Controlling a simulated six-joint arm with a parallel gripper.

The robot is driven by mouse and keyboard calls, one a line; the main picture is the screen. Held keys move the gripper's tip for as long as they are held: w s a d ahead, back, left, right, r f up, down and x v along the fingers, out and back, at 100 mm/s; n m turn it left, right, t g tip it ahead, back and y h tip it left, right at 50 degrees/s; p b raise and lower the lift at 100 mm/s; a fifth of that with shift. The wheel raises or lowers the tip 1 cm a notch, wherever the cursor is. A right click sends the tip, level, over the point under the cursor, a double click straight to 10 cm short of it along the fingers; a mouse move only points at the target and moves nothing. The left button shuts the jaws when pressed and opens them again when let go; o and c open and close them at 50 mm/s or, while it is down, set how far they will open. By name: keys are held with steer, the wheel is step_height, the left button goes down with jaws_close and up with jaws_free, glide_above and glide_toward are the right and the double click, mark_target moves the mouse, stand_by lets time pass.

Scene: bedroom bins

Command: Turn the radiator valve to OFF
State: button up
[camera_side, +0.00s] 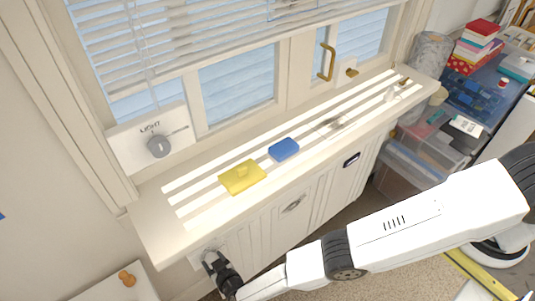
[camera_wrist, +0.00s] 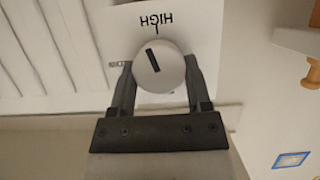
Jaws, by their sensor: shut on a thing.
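The radiator valve is a round pale knob (camera_wrist: 170,62) with a short dark pointer mark, in the middle of the wrist view. It sits on a white plate (camera_wrist: 205,25) that reads HIGH, upside down in this view. The pointer leans slightly left of the tick under HIGH. Another label at the knob's left is mostly hidden by a finger, and no OFF label is readable. My gripper (camera_wrist: 158,84) is shut on the knob, one finger on each side. In the side view my gripper (camera_side: 213,262) is at the radiator's lower left end, hiding the knob.
The white radiator cover (camera_side: 270,225) stands below a slatted sill holding a yellow cloth (camera_side: 240,178) and a blue sponge (camera_side: 284,149). A separate LIGHT dial (camera_side: 158,146) is on the wall above. A pale surface with a wooden peg (camera_side: 127,279) is at lower left.

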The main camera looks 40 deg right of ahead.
stand_by(0.3)
steer(key=o, duration=1.3)
steer(key=shift+s, duration=0.3)
steer(key=shift+v, duration=3.65)
steer(key=shift+r, duration=0.15)
